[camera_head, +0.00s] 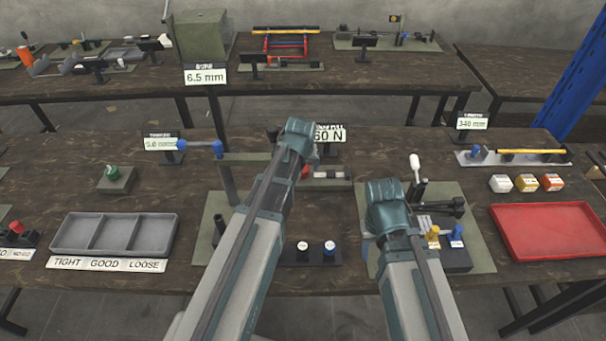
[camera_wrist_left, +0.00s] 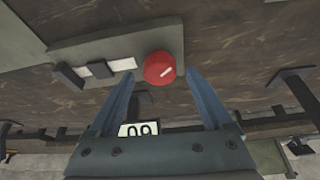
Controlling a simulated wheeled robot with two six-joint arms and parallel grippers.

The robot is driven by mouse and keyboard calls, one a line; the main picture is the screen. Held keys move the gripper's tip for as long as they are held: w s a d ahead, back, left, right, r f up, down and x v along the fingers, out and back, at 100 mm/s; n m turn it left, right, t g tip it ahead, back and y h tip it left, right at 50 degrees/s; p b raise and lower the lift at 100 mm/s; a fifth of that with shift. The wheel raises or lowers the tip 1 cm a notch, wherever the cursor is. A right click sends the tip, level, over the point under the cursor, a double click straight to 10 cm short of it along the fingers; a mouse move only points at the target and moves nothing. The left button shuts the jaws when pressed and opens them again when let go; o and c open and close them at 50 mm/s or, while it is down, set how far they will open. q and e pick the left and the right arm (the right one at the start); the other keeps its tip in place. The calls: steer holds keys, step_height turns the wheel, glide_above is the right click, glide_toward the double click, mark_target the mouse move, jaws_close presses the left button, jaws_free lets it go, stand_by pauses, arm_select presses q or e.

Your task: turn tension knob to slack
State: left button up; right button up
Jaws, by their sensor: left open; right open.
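The round red tension knob (camera_wrist_left: 160,69) with a short white pointer line shows in the left wrist view, on a grey-green panel (camera_wrist_left: 95,48). The line slants from lower left to upper right; no scale is readable. My left gripper (camera_wrist_left: 162,75) is open, its two blue fingers on either side of the knob; I cannot tell whether they touch it. In the head view my left arm covers most of this spot, and only a bit of red (camera_head: 305,172) shows beside it. My right gripper (camera_head: 456,207) is open over the press fixture at the right.
A sign reading 60 N (camera_head: 330,134) stands behind my left arm. A grey three-part tray (camera_head: 110,258) labelled TIGHT, GOOD, LOOSE lies at left. A red tray (camera_head: 550,244) and several small blocks (camera_head: 527,183) are at right. Bare table lies between the grey tray and the fixtures.

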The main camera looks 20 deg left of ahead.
arm_select(q)
steer(key=shift+w+f, duration=0.2)
steer(key=shift+f, duration=0.25)
arm_select(e)
steer(key=shift+f, duration=0.45)
arm_select(q)
steer(key=shift+r, duration=0.1)
jaws_close()
steer(key=shift+n, duration=0.3)
steer(key=n+y, duration=0.1)
steer(key=n, duration=0.1)
steer(key=n+g+y, duration=0.1)
steer(key=n, duration=0.1)
steer(key=shift+w+d+n, duration=0.1)
steer(key=shift+d+n, duration=0.05)
steer(key=shift+n, duration=0.15)
steer(key=shift+n+g+y, duration=0.6)
steer(key=shift+n, duration=1.7)
